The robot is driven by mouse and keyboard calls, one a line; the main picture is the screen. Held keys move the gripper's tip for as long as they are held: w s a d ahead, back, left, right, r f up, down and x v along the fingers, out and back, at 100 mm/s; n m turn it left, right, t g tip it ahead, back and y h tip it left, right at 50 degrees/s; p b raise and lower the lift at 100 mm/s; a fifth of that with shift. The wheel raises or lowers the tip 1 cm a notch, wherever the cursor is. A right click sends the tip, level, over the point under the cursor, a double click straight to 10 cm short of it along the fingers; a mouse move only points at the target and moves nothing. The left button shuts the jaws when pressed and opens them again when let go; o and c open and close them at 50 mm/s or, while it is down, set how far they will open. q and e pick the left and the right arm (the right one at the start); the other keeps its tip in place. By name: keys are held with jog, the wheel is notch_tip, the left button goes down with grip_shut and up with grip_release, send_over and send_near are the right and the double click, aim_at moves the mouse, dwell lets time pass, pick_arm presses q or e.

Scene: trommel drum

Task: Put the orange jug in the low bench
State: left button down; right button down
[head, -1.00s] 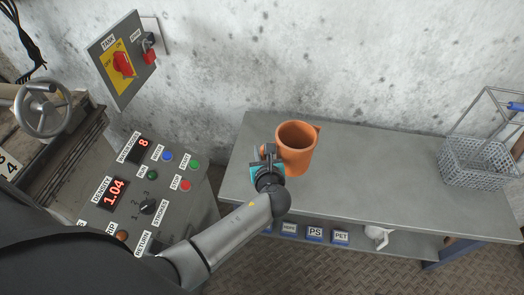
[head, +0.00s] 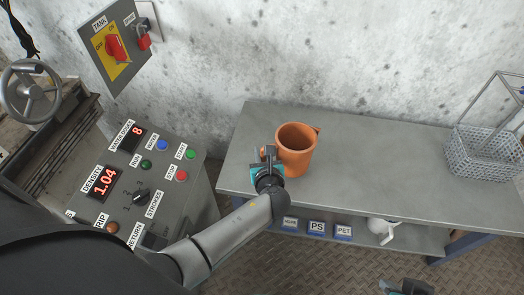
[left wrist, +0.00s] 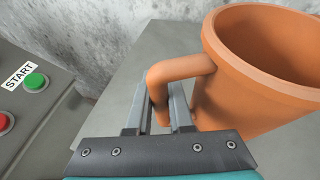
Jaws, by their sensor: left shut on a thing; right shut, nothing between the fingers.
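The orange jug (head: 296,149) is upright over the left part of the low bench's grey top (head: 385,165). I cannot tell whether its base touches the bench. My left gripper (head: 268,158) is shut on the jug's handle, at the jug's left side. In the left wrist view the handle (left wrist: 178,75) passes between the fingers (left wrist: 160,108), and the jug's open mouth faces up. My right gripper (head: 405,287) shows at the bottom edge, in front of the bench, shut and empty.
A grey wire basket (head: 483,155) stands at the bench's right end. The lower shelf holds blue labelled blocks (head: 316,228) and a white jug (head: 382,230). A control panel (head: 140,195) is at left. The bench top between orange jug and basket is clear.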

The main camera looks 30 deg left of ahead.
pick_arm(q)
jog(key=shift+f+b, duration=0.3)
jog(key=shift+f, duration=0.15)
dwell(0.4)
jog(key=c, duration=0.7)
grip_release()
jog(key=shift+c, duration=0.2)
